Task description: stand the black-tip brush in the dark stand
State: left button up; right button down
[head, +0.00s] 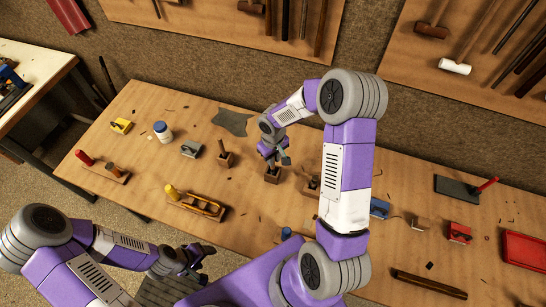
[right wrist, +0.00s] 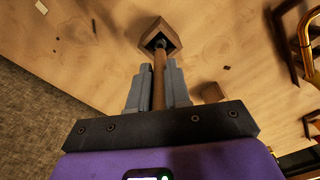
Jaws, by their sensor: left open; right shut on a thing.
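My right gripper (head: 279,155) is shut on the black-tip brush and holds it over a small dark brown wooden stand (head: 272,174) near the middle of the bench. In the right wrist view the brush's brown handle (right wrist: 159,82) runs between the grey fingers (right wrist: 158,88). Its dark end (right wrist: 160,44) lines up with the opening of the square stand (right wrist: 174,36); I cannot tell how deep it sits. My left gripper (head: 193,260) is open and empty at the bench's near edge.
Another small wooden stand (head: 226,159) with an upright handle is just left. A wooden tray (head: 204,208) with a brass piece and a yellow-topped item is nearer. A blue-lidded jar (head: 163,133) stands further left. A red tray (head: 524,251) is far right.

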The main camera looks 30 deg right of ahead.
jog(key=shift+f, duration=0.1)
jog(key=c, duration=1.5)
grip_release()
jog(key=o, duration=0.4)
